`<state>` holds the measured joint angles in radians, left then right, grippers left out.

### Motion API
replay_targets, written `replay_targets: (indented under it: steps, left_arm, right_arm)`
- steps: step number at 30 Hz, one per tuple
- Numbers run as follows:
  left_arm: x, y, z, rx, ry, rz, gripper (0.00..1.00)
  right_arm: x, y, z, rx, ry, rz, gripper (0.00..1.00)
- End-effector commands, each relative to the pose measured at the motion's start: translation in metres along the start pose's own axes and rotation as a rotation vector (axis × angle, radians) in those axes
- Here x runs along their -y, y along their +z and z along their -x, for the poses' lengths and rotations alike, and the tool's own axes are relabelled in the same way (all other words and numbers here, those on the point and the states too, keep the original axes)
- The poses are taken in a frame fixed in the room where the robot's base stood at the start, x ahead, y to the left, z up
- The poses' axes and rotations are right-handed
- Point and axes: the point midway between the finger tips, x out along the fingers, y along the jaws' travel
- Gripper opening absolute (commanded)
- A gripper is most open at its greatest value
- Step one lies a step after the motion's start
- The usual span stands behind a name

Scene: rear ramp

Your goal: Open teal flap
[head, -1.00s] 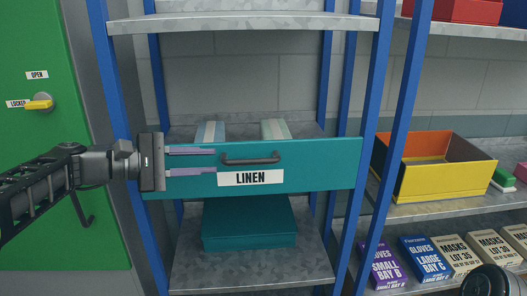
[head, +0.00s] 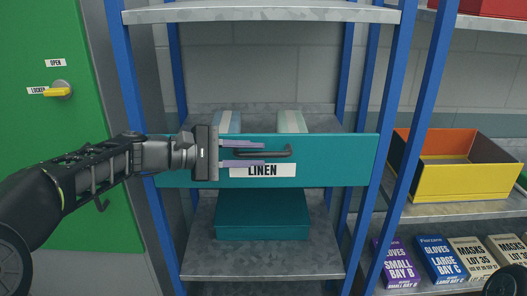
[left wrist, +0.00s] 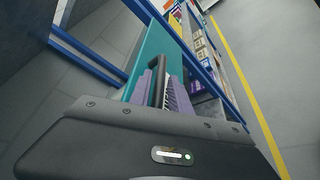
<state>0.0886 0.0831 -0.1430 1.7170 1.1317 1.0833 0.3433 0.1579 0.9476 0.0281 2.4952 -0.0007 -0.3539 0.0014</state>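The teal flap (head: 335,170) stands upright across the front of the shelf bay and carries a LINEN label (head: 263,170). Its dark bar handle (head: 275,153) sits just above the label; the handle also shows in the left wrist view (left wrist: 160,55). My left gripper (head: 264,154) comes in from the left, its two purple fingers apart, one above and one below the left end of the handle. In the left wrist view the handle shows close to the fingers (left wrist: 160,88). Whether they touch it I cannot tell. My right gripper is out of view.
Folded linen (head: 291,122) lies behind the flap. A teal box (head: 262,215) sits on the shelf below. Blue posts (head: 393,120) flank the bay. A yellow bin (head: 465,183) and several glove and mask boxes (head: 440,258) are at right. A green door (head: 50,130) is at left.

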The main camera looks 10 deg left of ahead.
Motion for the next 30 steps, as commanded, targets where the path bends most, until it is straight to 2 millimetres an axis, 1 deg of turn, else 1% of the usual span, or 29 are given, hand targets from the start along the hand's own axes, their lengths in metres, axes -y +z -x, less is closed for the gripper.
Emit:
replay_targets:
  steps: [1,3,6,9,15,17,24,30]
  left_arm:
    - [-0.001,0.001,-0.008,0.002,-0.003,0.001,0.23]
    - [-0.001,0.001,-0.017,0.002,-0.001,0.002,0.23]
    - [-0.001,0.001,-0.026,0.001,-0.001,0.001,0.23]
    - [0.0,0.0,-0.029,0.001,0.0,0.0,0.23]
    - [0.0,0.0,-0.029,0.0,0.0,0.0,0.23]
    - [0.0,0.0,-0.029,0.0,0.0,0.0,0.2]
    - [0.0,0.0,-0.029,0.0,0.001,0.0,0.0]
    - [0.0,0.0,-0.029,0.0,0.001,0.0,0.0]
  right_arm:
    - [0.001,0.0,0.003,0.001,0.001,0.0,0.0]
    - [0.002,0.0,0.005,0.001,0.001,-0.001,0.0]
    - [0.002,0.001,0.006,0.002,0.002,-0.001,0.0]
    - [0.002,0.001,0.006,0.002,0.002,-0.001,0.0]
    - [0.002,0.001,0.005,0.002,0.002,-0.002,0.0]
    - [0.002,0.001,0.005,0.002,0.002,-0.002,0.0]
    - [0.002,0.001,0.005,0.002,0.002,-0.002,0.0]
    - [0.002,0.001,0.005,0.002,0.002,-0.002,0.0]
